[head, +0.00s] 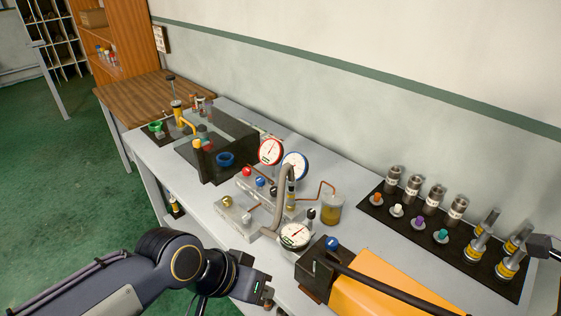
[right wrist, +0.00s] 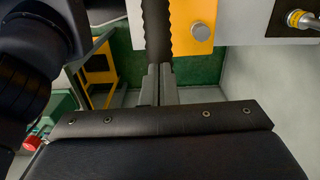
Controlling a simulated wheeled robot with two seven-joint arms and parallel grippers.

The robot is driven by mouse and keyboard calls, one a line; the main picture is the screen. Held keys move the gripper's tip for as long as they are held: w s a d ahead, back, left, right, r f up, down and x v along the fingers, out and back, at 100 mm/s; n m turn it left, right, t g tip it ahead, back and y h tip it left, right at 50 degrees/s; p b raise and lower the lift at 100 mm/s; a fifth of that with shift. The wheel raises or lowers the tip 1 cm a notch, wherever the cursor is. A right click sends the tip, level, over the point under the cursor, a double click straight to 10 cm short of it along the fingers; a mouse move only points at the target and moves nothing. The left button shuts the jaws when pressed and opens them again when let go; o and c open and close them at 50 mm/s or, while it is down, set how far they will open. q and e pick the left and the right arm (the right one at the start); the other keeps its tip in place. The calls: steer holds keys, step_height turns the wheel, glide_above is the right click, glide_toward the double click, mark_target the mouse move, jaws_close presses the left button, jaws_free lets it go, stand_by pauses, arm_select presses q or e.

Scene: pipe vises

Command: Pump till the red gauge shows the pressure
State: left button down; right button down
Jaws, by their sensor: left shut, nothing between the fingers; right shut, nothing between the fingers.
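The red-rimmed gauge (head: 270,151) stands upright on the bench behind the manifold; its dial is too small to read. The orange pump (head: 385,292) sits at the bench's near side, with a long black lever (head: 395,285) over it. A blue knob (head: 332,243) is on the pump's black block. My left gripper (head: 268,291) is shut and empty, left of the pump and apart from it. In the right wrist view my right gripper (right wrist: 158,84) is shut and empty, its tips close to a black bar (right wrist: 157,35) beside an orange part; contact is unclear.
A blue gauge (head: 295,166) and a third gauge (head: 295,236) stand near the manifold (head: 262,197) with red, blue and black knobs. A black tray (head: 378,209) holds cylinders and coloured caps at right. A dark vise box (head: 215,150) is farther back.

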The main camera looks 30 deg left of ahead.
steer(key=shift+f, duration=0.15)
steer(key=shift+s+d+f+b, duration=0.1)
steer(key=shift+d+f+b, duration=0.1)
steer(key=shift+f+b, duration=0.5)
steer(key=shift+d+f+b, duration=0.2)
steer(key=shift+f+b, duration=0.35)
steer(key=shift+f, duration=0.25)
steer(key=r+p, duration=0.2)
steer(key=shift+a+r+p, duration=0.35)
steer(key=shift+a+r, duration=0.05)
steer(key=shift+r, duration=0.45)
steer(key=shift+a, duration=0.1)
